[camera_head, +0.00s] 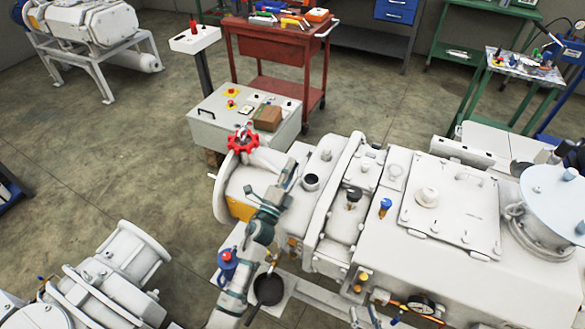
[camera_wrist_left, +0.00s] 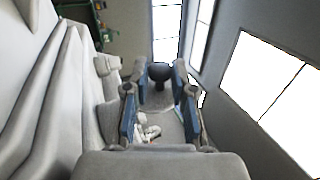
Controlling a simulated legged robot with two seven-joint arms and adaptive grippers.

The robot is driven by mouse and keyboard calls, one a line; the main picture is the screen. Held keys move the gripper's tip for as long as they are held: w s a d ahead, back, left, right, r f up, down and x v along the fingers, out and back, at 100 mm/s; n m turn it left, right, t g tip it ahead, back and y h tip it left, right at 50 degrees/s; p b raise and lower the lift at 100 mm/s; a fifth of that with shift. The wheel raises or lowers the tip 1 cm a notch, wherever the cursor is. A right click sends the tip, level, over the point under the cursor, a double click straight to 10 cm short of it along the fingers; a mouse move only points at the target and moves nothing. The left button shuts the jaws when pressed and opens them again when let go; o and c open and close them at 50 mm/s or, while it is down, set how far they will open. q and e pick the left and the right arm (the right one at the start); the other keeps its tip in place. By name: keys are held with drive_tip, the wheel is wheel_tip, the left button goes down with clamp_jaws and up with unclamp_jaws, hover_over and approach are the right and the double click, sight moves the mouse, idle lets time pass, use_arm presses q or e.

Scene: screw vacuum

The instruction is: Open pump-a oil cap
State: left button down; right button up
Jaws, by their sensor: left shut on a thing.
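The white pump (camera_head: 350,240) fills the middle and right of the head view. My left gripper (camera_head: 289,170) is over its left part, beside an open-looking dark-mouthed port (camera_head: 311,182). In the left wrist view my left gripper (camera_wrist_left: 160,73) has its blue-padded fingers closed on a dark round cap-like piece (camera_wrist_left: 160,71) at the tips. This piece cannot be made out in the head view. A dark knob (camera_head: 353,194) stands on the pump further right. I cannot tell which part is the pump-a oil cap. My right gripper is not in view.
A red handwheel (camera_head: 242,141) stands close to the left gripper. A grey control box (camera_head: 246,115) and a red cart (camera_head: 270,45) are behind. A blue fitting (camera_head: 385,206) is on the pump. Another white machine (camera_head: 110,275) is at the lower left, with open floor behind it.

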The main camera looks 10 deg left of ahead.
use_arm(q)
drive_tip(key=shift+a+f+n+y, duration=0.15)
drive_tip(key=shift+n+y, duration=0.15)
drive_tip(key=shift+n, duration=0.3)
drive_tip(key=c, duration=1)
unclamp_jaws()
drive_tip(key=shift+w, duration=0.15)
drive_tip(key=v, duration=0.3)
drive_tip(key=shift+f, duration=0.25)
drive_tip(key=s+a, duration=0.1)
drive_tip(key=s, duration=0.2)
drive_tip(key=s+a, duration=0.1)
drive_tip(key=s, duration=0.3)
drive_tip(key=s+a, duration=0.1)
drive_tip(key=s, duration=0.3)
drive_tip(key=shift+s+a+r, duration=0.15)
drive_tip(key=shift+s+a, duration=0.05)
drive_tip(key=shift+a, duration=0.05)
